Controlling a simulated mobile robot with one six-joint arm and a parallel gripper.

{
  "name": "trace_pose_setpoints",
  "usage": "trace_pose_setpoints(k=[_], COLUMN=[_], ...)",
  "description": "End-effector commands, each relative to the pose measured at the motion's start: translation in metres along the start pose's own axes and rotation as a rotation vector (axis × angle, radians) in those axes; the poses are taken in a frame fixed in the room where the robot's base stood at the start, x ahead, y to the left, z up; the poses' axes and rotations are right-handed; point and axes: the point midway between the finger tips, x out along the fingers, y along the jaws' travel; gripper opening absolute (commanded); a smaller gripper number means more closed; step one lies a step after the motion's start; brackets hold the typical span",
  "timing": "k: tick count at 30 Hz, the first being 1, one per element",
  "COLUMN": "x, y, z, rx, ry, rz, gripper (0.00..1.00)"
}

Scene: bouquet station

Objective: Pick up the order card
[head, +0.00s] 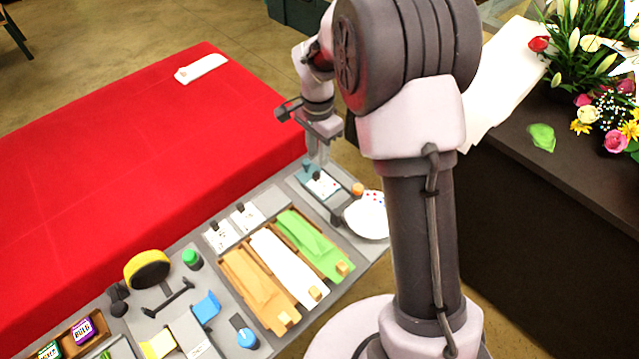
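My gripper (317,157) points down over the far right end of the grey work board. Its fingertips are just above or at a small white card (323,186) with small coloured marks, which lies on the board and may be the order card. I cannot tell whether they touch it. The fingers look close together, but the view is too small to show whether they are open or shut. Two more white cards with dark clips, a left one (221,238) and a right one (248,219), lie further left.
A white dish (367,217) and an orange cap (357,189) are close to the card. Wooden trays hold orange (255,283), white (284,262) and green (308,242) sheets. A yellow-black roll (147,269) stands left. The red-covered table (130,150) behind is mostly clear.

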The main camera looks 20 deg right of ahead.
Motion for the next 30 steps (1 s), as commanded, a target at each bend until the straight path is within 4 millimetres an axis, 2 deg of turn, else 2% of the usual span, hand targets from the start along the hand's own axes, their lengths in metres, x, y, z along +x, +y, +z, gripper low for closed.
trace_pose_setpoints(k=[1,7,13,19,23,30], x=[0.009,0.028,0.066,0.065,0.064,0.064], y=[0.000,0.001,0.003,0.003,0.003,0.003], z=[0.000,0.002,0.005,0.005,0.005,0.005], rx=[0.001,0.000,-0.001,0.000,0.000,0.000], ry=[0.000,0.000,0.000,0.000,0.000,0.000], rz=[0.000,-0.001,-0.001,-0.002,-0.002,-0.002], gripper=[0.25,0.25,0.25,0.25,0.00,0.00])
